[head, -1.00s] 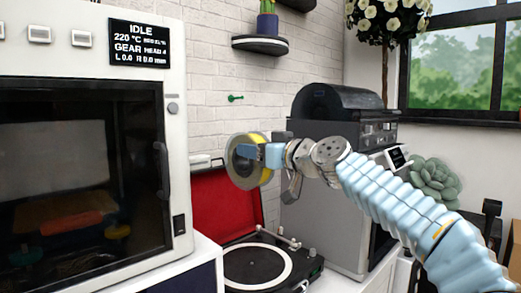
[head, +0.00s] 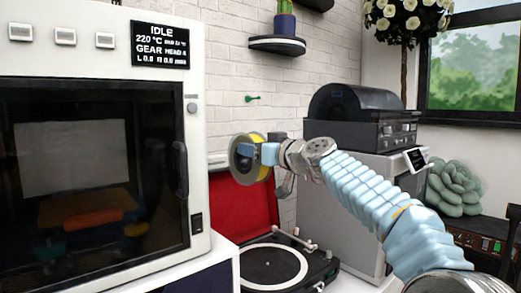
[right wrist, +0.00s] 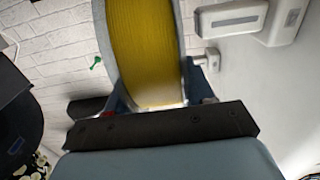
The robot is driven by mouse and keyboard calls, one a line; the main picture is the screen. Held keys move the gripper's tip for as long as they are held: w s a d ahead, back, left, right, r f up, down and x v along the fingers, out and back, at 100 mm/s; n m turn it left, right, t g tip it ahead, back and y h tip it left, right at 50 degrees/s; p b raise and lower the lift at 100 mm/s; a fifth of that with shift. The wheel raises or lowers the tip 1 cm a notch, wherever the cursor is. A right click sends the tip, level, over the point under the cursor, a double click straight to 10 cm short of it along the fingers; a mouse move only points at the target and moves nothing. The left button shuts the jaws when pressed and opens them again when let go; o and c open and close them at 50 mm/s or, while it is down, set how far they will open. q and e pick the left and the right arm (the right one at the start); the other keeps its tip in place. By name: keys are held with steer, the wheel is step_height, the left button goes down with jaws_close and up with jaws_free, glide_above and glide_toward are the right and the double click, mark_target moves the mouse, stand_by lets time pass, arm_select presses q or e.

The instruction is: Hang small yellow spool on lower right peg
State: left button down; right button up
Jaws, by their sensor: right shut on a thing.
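The small yellow spool (head: 243,160) has grey flanges and yellow filament. It is held up in front of the brick wall, above the turntable. My right gripper (head: 266,154) is shut on its rim from the right. In the right wrist view the spool (right wrist: 145,50) stands between the fingers, its yellow winding facing the camera. A green peg (head: 252,99) sticks out of the wall above the spool, apart from it. It also shows in the right wrist view (right wrist: 96,62), left of the spool. I cannot tell whether other pegs are hidden. My left gripper is not in view.
A white printer cabinet (head: 198,110) with a dark door stands close on the left. A red-lidded turntable (head: 272,264) sits below the spool. A grey machine (head: 340,190) with a black top stands to the right. A shelf (head: 277,45) with a plant is above the peg.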

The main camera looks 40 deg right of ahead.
mark_target(235, 147)
steer(key=shift+w+a+f, duration=0.1)
steer(key=shift+w+a, duration=0.05)
steer(key=shift+w, duration=1.65)
steer(key=shift+w+a+p, duration=0.1)
steer(key=shift+a+p, duration=0.1)
steer(key=shift+p, duration=0.15)
steer(key=shift+s+a+p, duration=0.2)
steer(key=shift+a+p, duration=0.85)
steer(key=shift+a, duration=1.25)
steer(key=a, duration=0.2)
steer(key=shift+s+a+f, duration=0.1)
steer(key=shift+a+f, duration=0.2)
steer(key=shift+f, duration=0.2)
